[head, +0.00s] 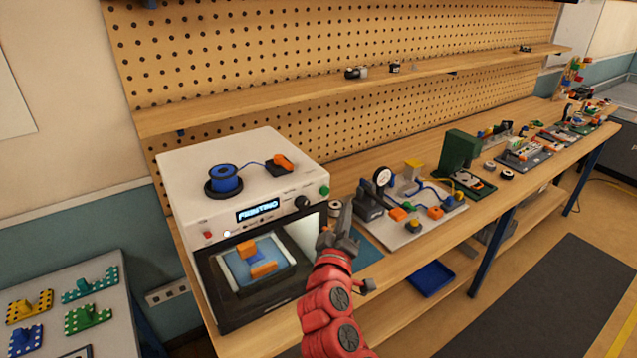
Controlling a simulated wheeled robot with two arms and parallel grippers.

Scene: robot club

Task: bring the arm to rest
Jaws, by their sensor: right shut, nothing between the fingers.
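My right gripper (343,226) is dark grey at the end of a red arm that comes up from the bottom middle. It is shut and empty. It is in front of the right side of the white 3D printer (180,165), near the printer's lit window; I cannot tell whether they touch. The printer's display is lit, and orange parts (263,269) show on a blue plate inside. My left gripper is not in view.
The wooden bench (400,262) runs right, with a white board of parts (425,228), a gauge (383,177) and a dark green block (459,150) on it. A blue tray (431,279) sits on the lower shelf. A side table (118,325) stands left. Floor at right is clear.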

